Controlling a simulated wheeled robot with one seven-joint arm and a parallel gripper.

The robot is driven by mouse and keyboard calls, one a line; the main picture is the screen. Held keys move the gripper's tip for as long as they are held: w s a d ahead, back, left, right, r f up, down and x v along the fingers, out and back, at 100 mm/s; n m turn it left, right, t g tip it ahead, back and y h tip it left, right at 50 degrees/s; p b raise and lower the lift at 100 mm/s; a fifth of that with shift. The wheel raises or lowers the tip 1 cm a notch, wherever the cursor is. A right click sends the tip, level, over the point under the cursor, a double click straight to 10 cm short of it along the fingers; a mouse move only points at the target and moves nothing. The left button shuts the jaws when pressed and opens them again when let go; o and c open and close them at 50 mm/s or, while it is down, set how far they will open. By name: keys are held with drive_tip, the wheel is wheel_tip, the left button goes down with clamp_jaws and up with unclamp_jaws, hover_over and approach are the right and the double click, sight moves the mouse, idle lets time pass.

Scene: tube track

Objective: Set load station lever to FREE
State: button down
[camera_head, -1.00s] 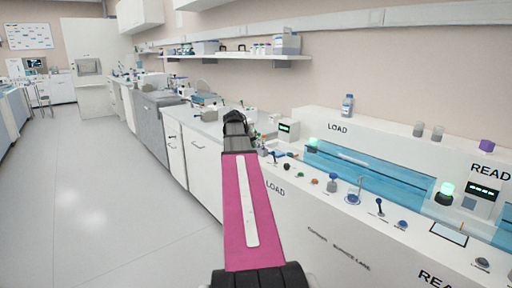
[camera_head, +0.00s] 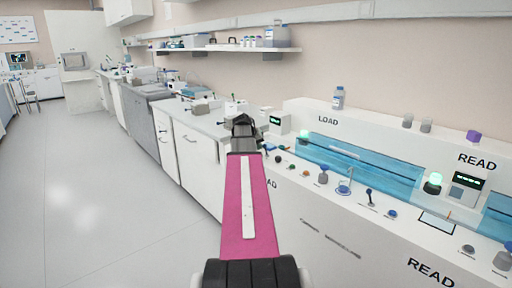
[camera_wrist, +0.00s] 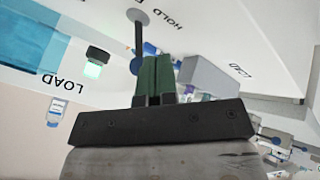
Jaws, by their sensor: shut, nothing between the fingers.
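The load station lever (camera_wrist: 138,38) shows in the wrist view as a dark rod with a round grey knob and a blue base, beside the HOLD marking (camera_wrist: 162,17). The FREE marking is not readable. My gripper (camera_wrist: 158,60) has its dark green fingers together and empty, just right of the lever's lower part in that view. I cannot tell whether they touch it. In the head view my gripper (camera_head: 243,122) is at the left end of the LOAD section (camera_head: 328,121), and my arm hides that lever.
The white bench carries several knobs and another lever (camera_head: 370,196) to the right, near READ. A blue channel (camera_head: 350,160) runs behind them. A small display box (camera_head: 277,122) stands close right of my gripper. A bottle (camera_head: 338,98) stands on the upper ledge. The floor at left is clear.

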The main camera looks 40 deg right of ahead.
sight(265, 148)
drive_tip(key=shift+s+r+m+t, duration=0.3)
drive_tip(key=shift+s+t, duration=0.2)
drive_tip(key=shift+t, duration=0.2)
idle(0.4)
drive_tip(key=shift+s+m+t, duration=0.4)
drive_tip(key=shift+s+t, duration=0.3)
drive_tip(key=shift+t, duration=0.2)
drive_tip(key=s+t, duration=0.1)
drive_tip(key=s+m+t, duration=0.1)
drive_tip(key=t, duration=0.1)
drive_tip(key=shift+s+d+t, duration=0.1)
drive_tip(key=shift+d+t, duration=0.05)
drive_tip(key=shift+t, duration=0.15)
drive_tip(key=shift+r, duration=0.1)
drive_tip(key=shift+w, duration=0.2)
drive_tip(key=shift+w+f, duration=0.45)
drive_tip(key=shift+w, duration=0.15)
